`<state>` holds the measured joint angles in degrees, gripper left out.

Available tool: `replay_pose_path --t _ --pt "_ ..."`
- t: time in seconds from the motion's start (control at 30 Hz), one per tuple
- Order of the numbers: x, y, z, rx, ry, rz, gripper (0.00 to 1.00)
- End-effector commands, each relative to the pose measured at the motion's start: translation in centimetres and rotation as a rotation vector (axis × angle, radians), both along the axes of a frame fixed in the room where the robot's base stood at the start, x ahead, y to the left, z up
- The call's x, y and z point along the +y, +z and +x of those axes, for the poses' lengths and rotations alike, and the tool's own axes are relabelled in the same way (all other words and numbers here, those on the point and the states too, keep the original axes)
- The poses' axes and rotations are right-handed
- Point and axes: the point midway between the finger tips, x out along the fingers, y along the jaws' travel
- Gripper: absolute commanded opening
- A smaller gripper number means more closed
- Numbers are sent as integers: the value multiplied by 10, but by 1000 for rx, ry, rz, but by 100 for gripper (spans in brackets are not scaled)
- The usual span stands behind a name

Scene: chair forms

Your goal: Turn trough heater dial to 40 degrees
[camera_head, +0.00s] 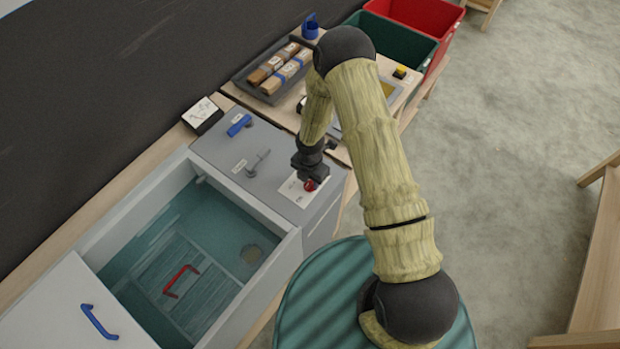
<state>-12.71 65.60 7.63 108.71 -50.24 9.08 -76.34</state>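The trough (290,250) is a grey-white tank with teal water, a slatted rack and a red handle inside. Its grey control panel (222,150) lies at the far end. A red dial (310,185) sits on a white label plate (296,191) near the panel's right edge. My gripper (311,180) points down right at the red dial, partly covering it. Whether the fingers touch the dial, and how wide they are, I cannot tell. The dial's pointer and degree marks are too small to read.
The panel also carries a grey lever (258,163) and a blue handle (239,125). A white lid (60,315) with a blue handle covers the trough's near end. Behind stand a tray of wooden blocks (262,93), a green bin (395,40) and a red bin (425,12).

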Motion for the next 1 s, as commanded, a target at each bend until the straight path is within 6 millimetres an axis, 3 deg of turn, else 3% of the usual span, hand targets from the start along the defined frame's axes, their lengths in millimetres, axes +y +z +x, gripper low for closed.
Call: replay_pose_path --t 0.13,0.3,0.67,1.0 --pt "0 0 0 0 0 0 31" --pt "0 0 0 0 -1 0 0" --pt "0 0 0 1 -22 1 0" --pt "0 -2 0 -1 -169 1 0"
